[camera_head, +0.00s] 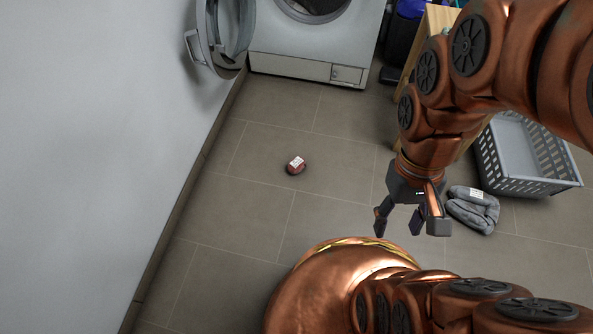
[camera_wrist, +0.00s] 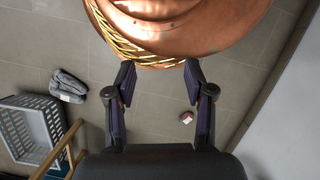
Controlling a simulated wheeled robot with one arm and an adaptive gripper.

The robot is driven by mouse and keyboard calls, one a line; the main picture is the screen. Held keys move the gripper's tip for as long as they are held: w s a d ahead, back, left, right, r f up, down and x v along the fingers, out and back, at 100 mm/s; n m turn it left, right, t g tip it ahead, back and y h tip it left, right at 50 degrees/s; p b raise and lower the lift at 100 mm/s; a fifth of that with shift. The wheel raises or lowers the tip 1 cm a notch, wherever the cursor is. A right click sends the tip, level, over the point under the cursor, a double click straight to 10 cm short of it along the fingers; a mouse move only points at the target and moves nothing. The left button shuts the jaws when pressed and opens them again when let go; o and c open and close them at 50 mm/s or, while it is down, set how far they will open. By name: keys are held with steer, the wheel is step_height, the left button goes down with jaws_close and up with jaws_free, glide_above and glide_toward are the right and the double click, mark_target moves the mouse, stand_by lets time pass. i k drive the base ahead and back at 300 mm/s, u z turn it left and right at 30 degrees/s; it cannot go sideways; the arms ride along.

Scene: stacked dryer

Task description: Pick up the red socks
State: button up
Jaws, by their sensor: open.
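The red socks (camera_head: 296,166) are a small rolled bundle with a white label on the tiled floor, left of centre in the head view. They also show in the wrist view (camera_wrist: 187,117), small, just left of the right-hand finger. My gripper (camera_head: 406,230) is open and empty, pointing down above the floor. It is to the right of the socks and nearer to me in the head view, well apart from them. In the wrist view the fingers of my gripper (camera_wrist: 158,72) are spread, with my copper base beyond them.
A dryer (camera_head: 300,50) with its round door (camera_head: 222,40) open stands at the back. Grey folded towels (camera_head: 473,212) lie right of my gripper, near a grey basket (camera_head: 535,186). A wooden piece of furniture (camera_head: 436,20) stands behind my arm. A white wall (camera_head: 90,150) bounds the left. The floor around the socks is clear.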

mark_target(298, 164)
steer(key=u, duration=0.5)
steer(key=k, duration=0.65)
steer(key=u, duration=0.8)
steer(key=i, duration=0.95)
steer(key=z, duration=0.45)
